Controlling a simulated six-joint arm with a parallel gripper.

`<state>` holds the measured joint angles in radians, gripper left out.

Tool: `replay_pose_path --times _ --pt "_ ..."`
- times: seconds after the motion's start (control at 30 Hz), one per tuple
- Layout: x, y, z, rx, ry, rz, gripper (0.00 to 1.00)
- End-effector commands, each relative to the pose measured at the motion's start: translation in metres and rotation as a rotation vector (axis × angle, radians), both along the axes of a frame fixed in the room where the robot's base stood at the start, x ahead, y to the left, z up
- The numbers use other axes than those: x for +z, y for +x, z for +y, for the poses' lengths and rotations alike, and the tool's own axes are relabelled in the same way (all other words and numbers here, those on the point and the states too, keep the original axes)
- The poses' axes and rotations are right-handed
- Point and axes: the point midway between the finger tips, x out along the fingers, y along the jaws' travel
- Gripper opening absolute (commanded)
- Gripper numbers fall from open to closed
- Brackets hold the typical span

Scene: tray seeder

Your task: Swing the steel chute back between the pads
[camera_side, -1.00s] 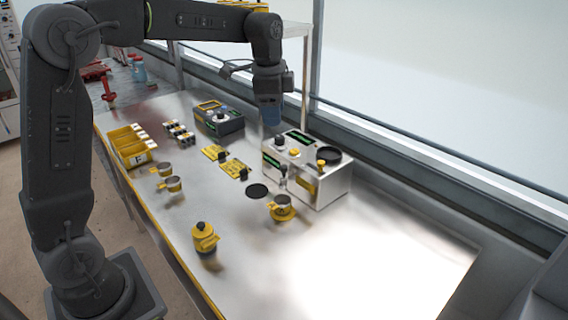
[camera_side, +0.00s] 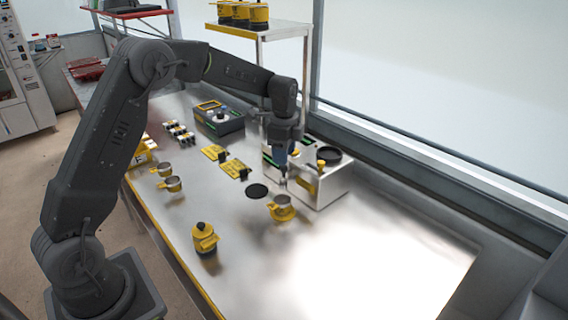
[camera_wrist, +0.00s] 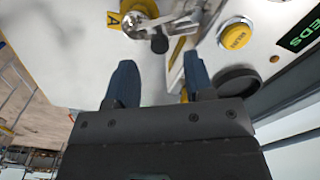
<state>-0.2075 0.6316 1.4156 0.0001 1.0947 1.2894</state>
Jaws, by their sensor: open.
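The seeder (camera_side: 325,188) is a pale box on the steel table; its front faces my gripper. The steel chute (camera_wrist: 172,20) shows in the wrist view as a bright metal arm by the seeder's front, with a black knob (camera_wrist: 160,43) at its end. In the side view the chute is small and mostly hidden by my gripper (camera_side: 282,168). My gripper (camera_wrist: 160,65) is open and empty, its blue fingers on either side of the knob's line, the knob a little beyond the tips. I cannot make out the pads clearly.
A yellow-based cup (camera_side: 282,212) stands close to the seeder's front, near a flat black disc (camera_side: 257,191). A yellow canister (camera_side: 204,239) stands nearer. Two cups, yellow plates (camera_side: 233,168) and a control box (camera_side: 219,121) lie farther left. The table's right part is clear.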

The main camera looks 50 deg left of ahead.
Motion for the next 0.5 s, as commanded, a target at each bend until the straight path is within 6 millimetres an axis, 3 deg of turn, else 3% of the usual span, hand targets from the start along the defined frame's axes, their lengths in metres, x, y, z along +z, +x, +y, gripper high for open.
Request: replay_pose_path --times 0.2,0.5 --pt "-0.029 0.0 0.0 0.0 0.0 0.001 0.48" --pt "-0.037 0.0 0.0 0.001 0.0 -0.001 0.48"
